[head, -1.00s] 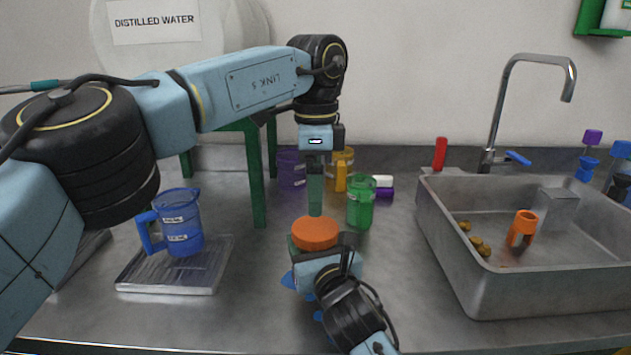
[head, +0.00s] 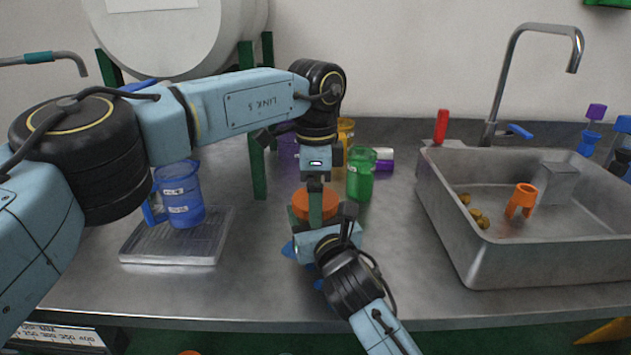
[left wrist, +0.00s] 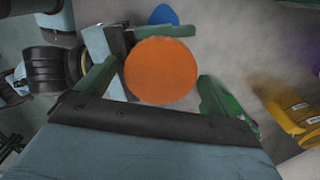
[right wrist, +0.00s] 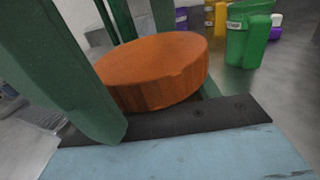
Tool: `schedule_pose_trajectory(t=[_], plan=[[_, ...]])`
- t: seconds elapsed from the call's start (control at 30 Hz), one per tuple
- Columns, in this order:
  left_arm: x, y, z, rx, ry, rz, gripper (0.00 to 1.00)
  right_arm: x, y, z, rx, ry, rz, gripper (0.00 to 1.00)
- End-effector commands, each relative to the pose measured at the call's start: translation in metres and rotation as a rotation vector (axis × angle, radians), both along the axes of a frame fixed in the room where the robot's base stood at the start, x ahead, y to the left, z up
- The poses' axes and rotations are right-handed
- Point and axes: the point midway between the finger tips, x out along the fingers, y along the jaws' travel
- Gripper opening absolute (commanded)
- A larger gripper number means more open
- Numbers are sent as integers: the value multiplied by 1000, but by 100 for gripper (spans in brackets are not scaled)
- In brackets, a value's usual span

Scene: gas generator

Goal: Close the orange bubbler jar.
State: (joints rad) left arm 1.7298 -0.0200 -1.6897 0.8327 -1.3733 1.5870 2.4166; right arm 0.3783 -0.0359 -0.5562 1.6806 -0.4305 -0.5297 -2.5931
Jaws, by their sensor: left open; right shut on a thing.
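The orange lid (head: 302,203) of the bubbler jar shows as a full disc in the left wrist view (left wrist: 160,72). My right gripper (head: 318,228) is shut on the jar from the front, just below the lid. My left gripper (head: 315,208) points down from above and is open. Its fingers stand on either side of the lid in the left wrist view (left wrist: 158,88); I cannot tell whether they touch it.
A green jar (head: 361,177) stands close behind and right of the lid. A blue pitcher (head: 180,195) stands on a metal plate (head: 150,252) at left. A steel sink (head: 450,225) is at right.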

Motion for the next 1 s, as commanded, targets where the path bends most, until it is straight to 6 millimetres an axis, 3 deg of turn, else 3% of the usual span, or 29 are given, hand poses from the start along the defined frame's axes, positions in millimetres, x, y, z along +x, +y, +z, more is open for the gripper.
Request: schedule_pose_trajectory(t=[0.23, 0.57, 0.77, 1.0], plan=[[0, 0, 0, 0, 0, 0, 92, 0, 0, 0, 0, -1, 0, 0], [0, 0, 0, 0, 1, 0, 49, 0, 0, 0, 0, 0, 0, 0], [0, 0, 0, -1, 2, -86, 48, 0, 0, 0, 0, 0, 0, 0], [-1, -1, -1, -1, 3, -507, 48, 0, 0, 0, 1, 0, -1, 0]])
